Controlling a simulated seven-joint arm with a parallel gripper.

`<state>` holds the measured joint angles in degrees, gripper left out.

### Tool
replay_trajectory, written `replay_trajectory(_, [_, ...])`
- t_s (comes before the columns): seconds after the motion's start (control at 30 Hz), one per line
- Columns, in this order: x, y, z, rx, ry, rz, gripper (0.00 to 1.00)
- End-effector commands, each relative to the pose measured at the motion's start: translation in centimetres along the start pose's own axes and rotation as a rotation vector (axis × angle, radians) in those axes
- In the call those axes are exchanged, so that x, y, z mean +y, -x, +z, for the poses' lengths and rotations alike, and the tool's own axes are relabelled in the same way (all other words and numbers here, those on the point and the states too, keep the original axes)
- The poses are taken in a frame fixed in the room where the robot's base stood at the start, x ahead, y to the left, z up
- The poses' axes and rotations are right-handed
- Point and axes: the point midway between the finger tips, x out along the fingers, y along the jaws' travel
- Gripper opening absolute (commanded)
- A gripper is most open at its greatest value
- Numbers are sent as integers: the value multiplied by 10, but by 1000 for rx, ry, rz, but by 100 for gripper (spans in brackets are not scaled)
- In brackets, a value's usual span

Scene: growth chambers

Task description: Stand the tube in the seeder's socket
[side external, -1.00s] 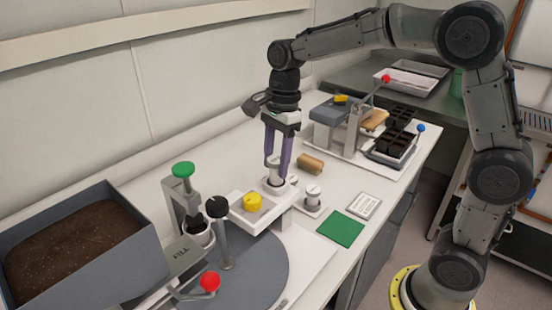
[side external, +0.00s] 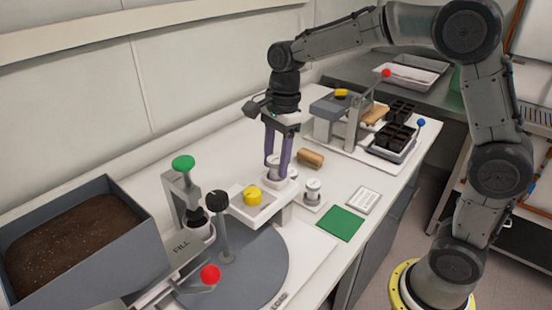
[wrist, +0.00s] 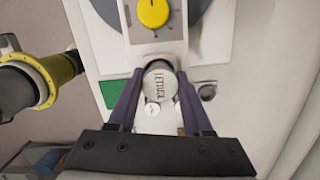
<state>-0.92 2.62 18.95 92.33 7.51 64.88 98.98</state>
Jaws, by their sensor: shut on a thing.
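The tube (wrist: 160,84) has a pale round lid marked LETTUCE, seen from above in the wrist view. My gripper (side external: 277,162) is shut on it, with one purple finger on each side. In the side view the tube (side external: 274,168) is upright at the back end of the pale seeder (side external: 237,206), the one with the yellow knob (side external: 253,195). The socket is hidden under the tube and fingers, so I cannot tell how deep the tube sits or whether it touches bottom.
Another small tube (side external: 313,190) stands just right of the seeder. A brown roll (side external: 310,158) lies behind. A green mat (side external: 341,223) and a white card (side external: 364,200) lie to the right. The black-capped post (side external: 218,202) and soil bin (side external: 150,225) stand left.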

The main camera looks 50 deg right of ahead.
Motion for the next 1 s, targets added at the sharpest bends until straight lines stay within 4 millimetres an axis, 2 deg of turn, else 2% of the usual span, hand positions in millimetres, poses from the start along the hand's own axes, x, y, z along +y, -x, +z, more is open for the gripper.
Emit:
replay_trajectory(0.07, [0, 0, 0, 0, 0, 0, 0])
replay_trajectory(0.1, [0, 0, 0, 0, 0, 0, 52])
replay_trajectory(0.3, [0, 0, 0, 0, 0, 0, 85])
replay_trajectory(0.63, [0, 2, 0, 0, 0, 0, 85])
replay_trajectory(1.0, [0, 25, 3, 0, 0, -2, 85])
